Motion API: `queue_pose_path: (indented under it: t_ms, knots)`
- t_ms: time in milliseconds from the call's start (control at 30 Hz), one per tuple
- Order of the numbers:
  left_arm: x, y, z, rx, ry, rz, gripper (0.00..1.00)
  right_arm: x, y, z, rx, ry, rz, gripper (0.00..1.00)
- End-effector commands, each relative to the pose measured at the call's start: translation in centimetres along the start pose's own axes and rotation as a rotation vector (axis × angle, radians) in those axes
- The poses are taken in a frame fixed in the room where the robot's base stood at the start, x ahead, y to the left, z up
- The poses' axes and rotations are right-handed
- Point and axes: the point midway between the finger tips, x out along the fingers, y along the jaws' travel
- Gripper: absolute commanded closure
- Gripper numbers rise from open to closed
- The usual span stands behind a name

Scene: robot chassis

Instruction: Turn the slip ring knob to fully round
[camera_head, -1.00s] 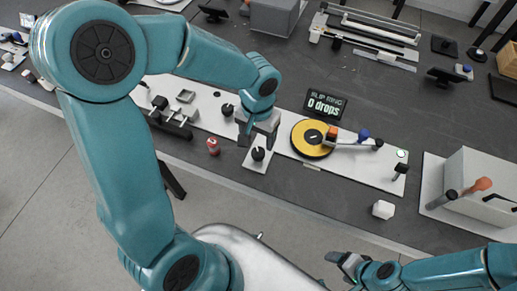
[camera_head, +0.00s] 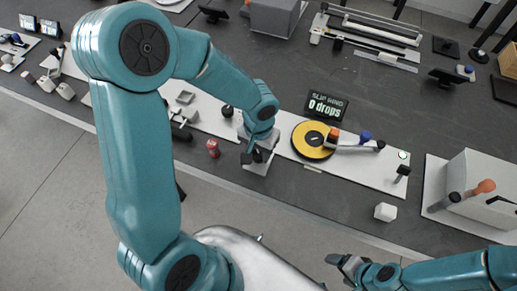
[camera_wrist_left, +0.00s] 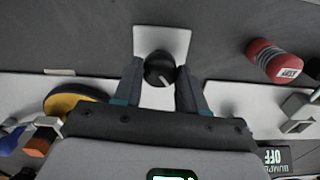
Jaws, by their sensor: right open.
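The black round knob (camera_wrist_left: 159,69) with a white pointer line stands on a small white plate (camera_wrist_left: 163,40) in the left wrist view. The pointer line slants toward the lower right of that view. My left gripper (camera_head: 258,155) is lowered over the knob, which is partly hidden in the head view. In the left wrist view its two fingers (camera_wrist_left: 160,80) stand on either side of the knob, seemingly with small gaps. The yellow slip ring disc (camera_head: 310,140) lies right of the gripper, below a display (camera_head: 325,107) reading "SLIP RING 0 drops". My right gripper (camera_head: 347,265) is open and empty at lower right.
A white block (camera_head: 385,212) and a grey box (camera_head: 485,185) stand to the right.

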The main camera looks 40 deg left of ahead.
Motion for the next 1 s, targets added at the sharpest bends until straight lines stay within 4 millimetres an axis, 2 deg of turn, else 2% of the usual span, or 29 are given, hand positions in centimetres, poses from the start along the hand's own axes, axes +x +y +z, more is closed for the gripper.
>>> queue_pose_path:
  t_ms: [367,1000]
  knots:
    - [0.04,-0.02,-0.08,0.11,0.002,0.0,0.89,0.2,0.07,0.0,0.0,0.0,0.0,0.23]
    - [-0.01,0.01,-0.11,0.578,0.003,0.0,0.89,0.16,0.06,0.0,0.0,0.0,0.0,0.23]
